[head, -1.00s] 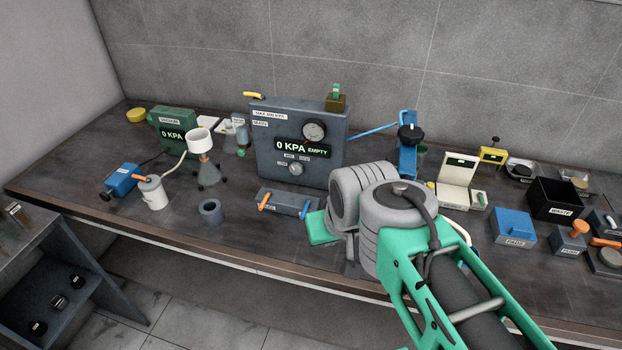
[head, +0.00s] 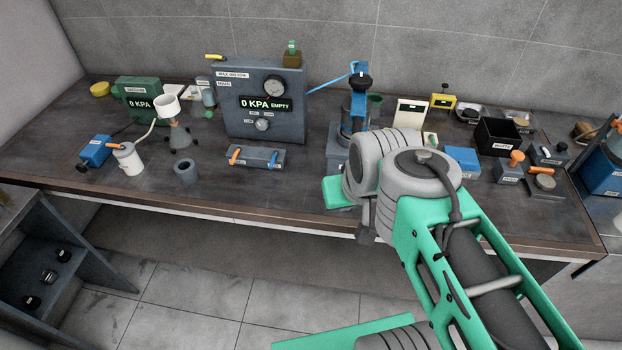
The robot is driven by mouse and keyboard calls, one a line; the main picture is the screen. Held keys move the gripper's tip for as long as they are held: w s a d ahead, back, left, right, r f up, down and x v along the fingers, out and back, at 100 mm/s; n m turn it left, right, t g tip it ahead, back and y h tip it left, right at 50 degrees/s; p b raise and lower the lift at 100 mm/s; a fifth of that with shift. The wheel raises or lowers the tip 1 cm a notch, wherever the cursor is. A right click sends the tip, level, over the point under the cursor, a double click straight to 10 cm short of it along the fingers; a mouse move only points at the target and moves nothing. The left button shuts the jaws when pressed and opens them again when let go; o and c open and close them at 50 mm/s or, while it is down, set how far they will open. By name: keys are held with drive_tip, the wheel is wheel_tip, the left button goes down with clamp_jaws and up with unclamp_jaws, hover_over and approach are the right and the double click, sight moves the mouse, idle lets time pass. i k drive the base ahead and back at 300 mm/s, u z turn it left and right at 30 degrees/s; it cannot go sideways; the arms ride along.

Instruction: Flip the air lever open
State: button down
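A small grey block (head: 258,155) in front of the dark blue-grey pressure panel (head: 232,115) carries an orange lever (head: 235,156) and a blue lever (head: 274,159). A yellow handle (head: 214,57) is at the panel's top left. A blue handle (head: 352,69) is on the flotation machine (head: 357,110). No readable label tells which is the air lever. The panel reads 0 KPA EMPTY. My arm's grey and green links cover the bench front right of centre. My gripper's fingers cannot be made out.
A green vacuum box (head: 138,97), a white funnel (head: 167,106) on a flask and a grey ring (head: 186,171) stand to the left. A black box (head: 497,136) and a blue box (head: 462,159) stand right. The bench front left of my arm is mostly clear.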

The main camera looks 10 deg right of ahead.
sight(275, 153)
drive_tip(key=z, duration=0.45)
drive_tip(key=k, duration=0.95)
drive_tip(key=u, duration=0.25)
drive_tip(key=i, duration=0.65)
drive_tip(key=u, duration=1.1)
drive_tip(key=i, duration=0.65)
drive_tip(key=u, duration=0.15)
